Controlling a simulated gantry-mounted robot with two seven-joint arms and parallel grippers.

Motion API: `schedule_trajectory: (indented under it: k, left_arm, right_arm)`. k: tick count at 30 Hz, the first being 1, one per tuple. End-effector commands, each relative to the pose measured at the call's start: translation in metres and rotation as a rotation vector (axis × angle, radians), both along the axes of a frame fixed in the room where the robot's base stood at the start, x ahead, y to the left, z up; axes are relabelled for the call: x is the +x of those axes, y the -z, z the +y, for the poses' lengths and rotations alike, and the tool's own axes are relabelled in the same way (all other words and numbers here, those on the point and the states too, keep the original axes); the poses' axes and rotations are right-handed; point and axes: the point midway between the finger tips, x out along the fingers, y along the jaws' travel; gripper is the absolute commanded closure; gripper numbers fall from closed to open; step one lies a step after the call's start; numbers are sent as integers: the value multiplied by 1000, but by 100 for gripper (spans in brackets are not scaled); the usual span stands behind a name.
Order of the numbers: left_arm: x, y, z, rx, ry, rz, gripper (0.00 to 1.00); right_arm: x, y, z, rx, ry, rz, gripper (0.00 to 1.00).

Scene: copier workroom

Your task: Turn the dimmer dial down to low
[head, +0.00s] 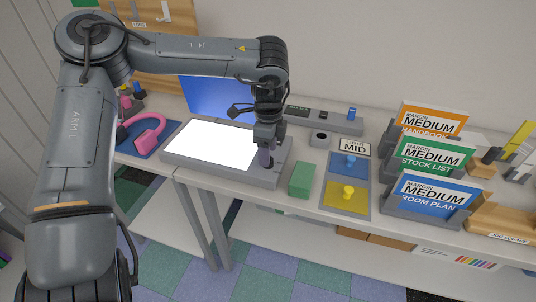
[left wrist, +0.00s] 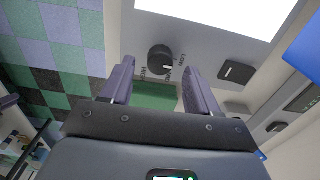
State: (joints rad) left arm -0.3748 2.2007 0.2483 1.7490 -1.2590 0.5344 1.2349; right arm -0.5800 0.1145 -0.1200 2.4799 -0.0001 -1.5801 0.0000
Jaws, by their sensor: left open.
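The dimmer dial (left wrist: 161,59) is a dark round knob on the grey edge of the light box, with small printed labels around it. Its white mark is by the middle label, as far as I can tell. My left gripper (left wrist: 158,76) is open, its two fingers on either side of the dial in the left wrist view; I cannot tell contact. In the head view my left gripper (head: 266,160) points down at the right end of the light box (head: 226,171) and hides the dial. A small sign (head: 354,148) reads MID. My right gripper is not in view.
A green block (head: 302,180) stands just right of the light box. Blue and yellow pads with knobbed pieces (head: 348,191) lie beyond it, then several sign holders (head: 431,195). A black square switch (left wrist: 238,72) is near the right finger.

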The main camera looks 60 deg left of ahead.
Motion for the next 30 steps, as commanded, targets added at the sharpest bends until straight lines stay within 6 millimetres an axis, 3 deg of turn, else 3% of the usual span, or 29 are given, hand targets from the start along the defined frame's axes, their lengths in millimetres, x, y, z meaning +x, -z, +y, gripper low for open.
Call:
schedule_trajectory:
  k: [6, 12, 18, 30]
  left_arm:
    - [1, -42, 0, 3, 0, -4, 40]
    - [1, -69, 0, 1, 0, -2, 40]
    - [0, -81, 0, 0, 0, -1, 40]
    - [0, -82, 0, -1, 0, -1, 40]
  right_arm:
    - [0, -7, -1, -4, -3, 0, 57]
    - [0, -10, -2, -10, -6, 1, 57]
    - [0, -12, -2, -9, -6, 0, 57]
    - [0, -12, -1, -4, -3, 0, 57]
